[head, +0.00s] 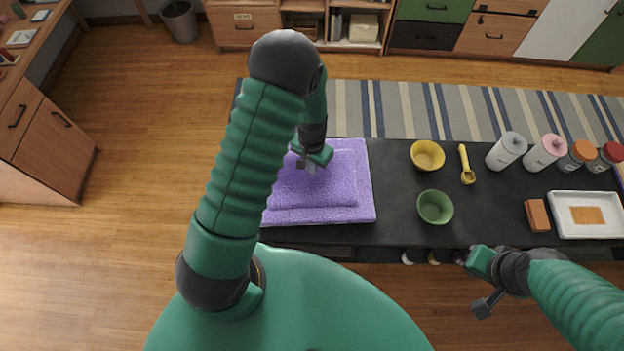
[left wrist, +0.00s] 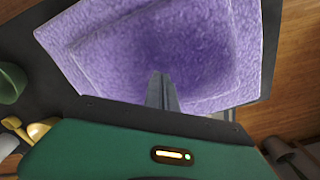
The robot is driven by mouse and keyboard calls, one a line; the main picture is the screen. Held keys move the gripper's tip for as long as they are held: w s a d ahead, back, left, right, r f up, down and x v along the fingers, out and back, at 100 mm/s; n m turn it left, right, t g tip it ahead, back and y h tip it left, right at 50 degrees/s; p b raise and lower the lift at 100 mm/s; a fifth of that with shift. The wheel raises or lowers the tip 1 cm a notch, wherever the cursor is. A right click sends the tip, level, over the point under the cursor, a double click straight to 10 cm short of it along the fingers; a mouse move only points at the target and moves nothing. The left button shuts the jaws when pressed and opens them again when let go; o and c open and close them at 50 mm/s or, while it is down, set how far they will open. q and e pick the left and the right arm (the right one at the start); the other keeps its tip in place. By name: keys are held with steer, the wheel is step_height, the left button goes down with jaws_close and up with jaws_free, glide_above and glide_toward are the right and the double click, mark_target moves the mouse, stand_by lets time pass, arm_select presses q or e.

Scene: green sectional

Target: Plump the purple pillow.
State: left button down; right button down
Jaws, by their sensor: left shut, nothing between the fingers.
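The purple pillow (head: 325,192) lies flat at the left end of the black table. It looks like a wide flat layer with a smaller raised layer on top, and it fills much of the left wrist view (left wrist: 120,50). My left gripper (head: 307,166) is over the pillow's upper middle. In the left wrist view its fingers (left wrist: 161,82) are together and empty, pointing at the purple surface; I cannot tell whether they touch it. My left arm hides part of the pillow's left side. My right gripper (head: 487,304) is off the table's front edge, away from the pillow; its fingers are unclear.
The black table (head: 395,205) also holds a yellow bowl (head: 428,155), a green bowl (head: 435,207), a yellow scoop (head: 466,166), several bottles and jars, a brown block (head: 537,215) and a white tray (head: 590,232). A striped rug (head: 420,110) lies behind.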

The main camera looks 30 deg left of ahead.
arm_select(q)
steer(key=shift+f, duration=0.4)
stand_by(0.6)
steer(key=shift+s, duration=0.1)
steer(key=shift+r+p, duration=0.55)
steer(key=shift+r, duration=0.2)
steer(key=shift+f, duration=0.2)
steer(key=shift+f+b, duration=0.55)
steer(key=shift+b, duration=0.05)
